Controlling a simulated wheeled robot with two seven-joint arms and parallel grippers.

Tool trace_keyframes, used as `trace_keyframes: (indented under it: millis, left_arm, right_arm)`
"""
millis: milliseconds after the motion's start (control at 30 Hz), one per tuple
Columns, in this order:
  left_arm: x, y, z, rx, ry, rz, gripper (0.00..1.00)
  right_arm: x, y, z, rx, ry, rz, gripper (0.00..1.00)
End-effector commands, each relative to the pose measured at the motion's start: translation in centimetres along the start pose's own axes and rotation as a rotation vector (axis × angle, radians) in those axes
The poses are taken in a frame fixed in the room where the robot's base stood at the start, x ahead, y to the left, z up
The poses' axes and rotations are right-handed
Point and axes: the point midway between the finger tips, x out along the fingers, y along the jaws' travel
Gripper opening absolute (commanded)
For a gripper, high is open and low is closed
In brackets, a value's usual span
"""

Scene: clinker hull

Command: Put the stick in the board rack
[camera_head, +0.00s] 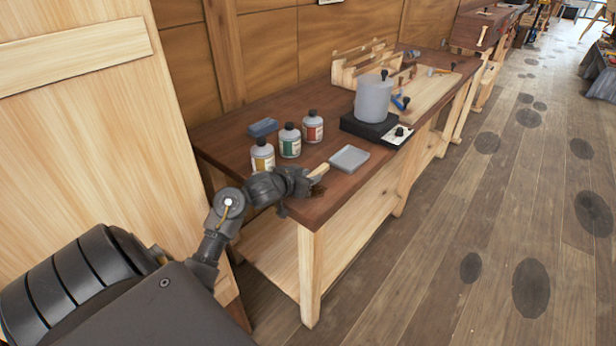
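My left gripper (312,183) is at the near front edge of the dark-topped workbench, with its tip pointing right. A short pale wooden piece (320,170), which may be the stick, shows at the fingertips. A dark brown tuft or end shows just below them. The fingers are small and partly hidden, so I cannot tell whether they are closed on the piece. A pale wooden rack with upright slats (345,74), likely the board rack, stands at the back of the bench, well beyond my gripper. My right gripper is not in view.
Three labelled bottles (289,141), a blue-grey block (263,127) and a shallow grey tray (349,158) are near my gripper. A grey pot (373,98) on a black hotplate (366,127) stands between it and the rack. Blue-handled tools (400,102) lie beyond. The floor at right is open.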

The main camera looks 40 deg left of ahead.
Motion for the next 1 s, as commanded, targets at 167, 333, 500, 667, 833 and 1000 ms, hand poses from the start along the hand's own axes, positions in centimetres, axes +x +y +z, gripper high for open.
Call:
trace_keyframes:
  millis: [167, 333, 500, 667, 833, 1000]
  left_arm:
    - [0.2, 1.0, 1.4, 0.005, -0.034, 0.021, 0.41]
    - [-1.3, 0.9, 0.5, 0.007, -0.034, 0.018, 0.41]
    - [-5.4, 0.4, 0.0, 0.009, -0.027, 0.011, 0.41]
    - [-8.8, 0.3, -0.2, 0.008, -0.023, 0.01, 0.41]
    - [-11.3, 0.3, -0.3, 0.007, -0.02, 0.011, 0.41]
    - [-12.3, 0.3, -0.4, 0.006, -0.018, 0.012, 0.41]
  right_arm:
    - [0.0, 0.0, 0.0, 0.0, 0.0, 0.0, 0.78]
    - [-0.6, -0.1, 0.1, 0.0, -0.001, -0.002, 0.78]
    - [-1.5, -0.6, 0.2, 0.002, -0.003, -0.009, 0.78]
    - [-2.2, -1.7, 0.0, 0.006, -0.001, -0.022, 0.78]
    - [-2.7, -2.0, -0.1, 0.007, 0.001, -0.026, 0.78]
    - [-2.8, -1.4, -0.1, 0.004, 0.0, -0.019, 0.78]
